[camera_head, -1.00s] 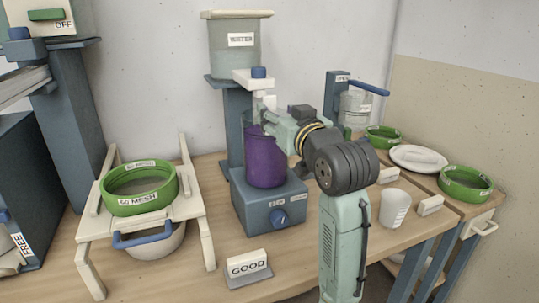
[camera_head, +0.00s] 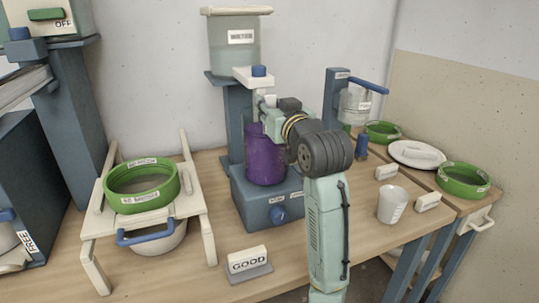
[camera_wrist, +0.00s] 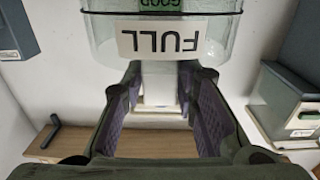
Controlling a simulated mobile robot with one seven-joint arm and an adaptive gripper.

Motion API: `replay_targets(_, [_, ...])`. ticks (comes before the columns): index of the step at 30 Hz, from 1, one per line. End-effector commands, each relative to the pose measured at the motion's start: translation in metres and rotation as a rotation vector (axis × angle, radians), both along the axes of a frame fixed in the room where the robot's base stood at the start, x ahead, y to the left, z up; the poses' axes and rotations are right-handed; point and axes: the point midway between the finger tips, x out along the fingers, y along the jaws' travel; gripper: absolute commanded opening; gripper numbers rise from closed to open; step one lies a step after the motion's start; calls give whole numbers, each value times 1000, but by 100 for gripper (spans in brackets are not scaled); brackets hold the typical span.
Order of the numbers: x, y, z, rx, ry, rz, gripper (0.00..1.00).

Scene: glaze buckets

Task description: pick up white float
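My gripper (camera_wrist: 160,88) is open in the wrist view, its two purple-padded fingers on either side of a pale upright piece (camera_wrist: 160,84). I cannot tell surely whether this piece is the white float. A clear vessel (camera_wrist: 105,45) with an upside-down FULL label (camera_wrist: 161,38) fills the top of that view, just beyond the fingertips. In the head view my forearm reaches toward the purple bucket (camera_head: 265,155) on the blue base, and my fingers are largely hidden there. No float can be clearly picked out in the head view.
A water tank (camera_head: 235,45) stands behind the bucket. A green sieve (camera_head: 140,190) rests on a white stand at left. A GOOD sign (camera_head: 248,262) is in front. A white cup (camera_head: 392,205), a white lid (camera_head: 417,154) and green rings (camera_head: 463,180) are at right.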

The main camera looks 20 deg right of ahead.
Motion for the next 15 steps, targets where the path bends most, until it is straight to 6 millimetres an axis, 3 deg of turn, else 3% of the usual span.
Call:
replay_targets(11, [0,0,0,0,0,0,0])
replay_targets(15, [0,0,0,0,0,0,0])
